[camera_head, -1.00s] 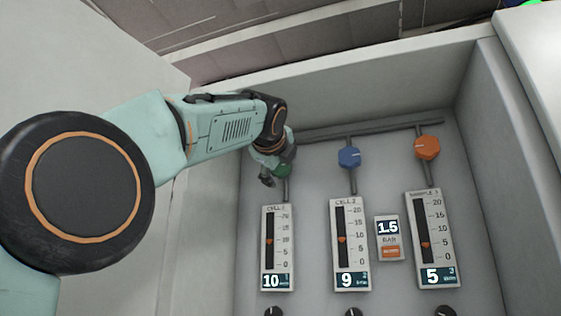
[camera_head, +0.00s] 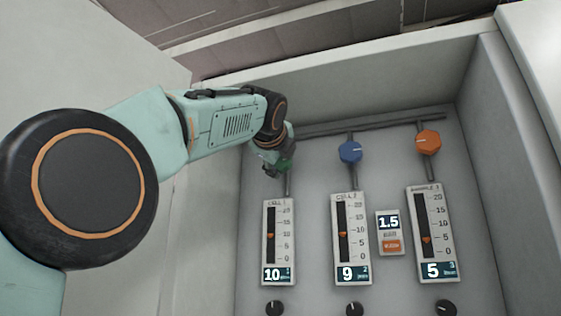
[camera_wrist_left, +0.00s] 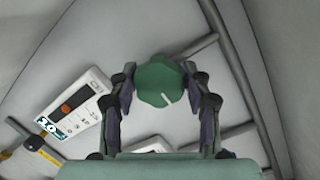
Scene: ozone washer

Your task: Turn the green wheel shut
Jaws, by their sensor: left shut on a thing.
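The green wheel (camera_wrist_left: 160,82) sits between the two fingers of my left gripper (camera_wrist_left: 163,88) in the left wrist view, with a finger against each side. A pale mark on its face points down and to the right in that view. In the head view the green wheel (camera_head: 286,165) is mostly hidden behind my left gripper (camera_head: 279,166), on the leftmost vertical pipe. The CELL 1 gauge (camera_head: 278,240) below it reads 10; it also shows in the left wrist view (camera_wrist_left: 85,100). My right gripper is not in view.
A blue wheel (camera_head: 350,152) and an orange wheel (camera_head: 428,142) stand to the right on their own pipes. A gauge reading 9 (camera_head: 350,240), a small 1.5 display (camera_head: 389,232) and a gauge reading 5 (camera_head: 431,235) are below. Panel side walls bound the recess.

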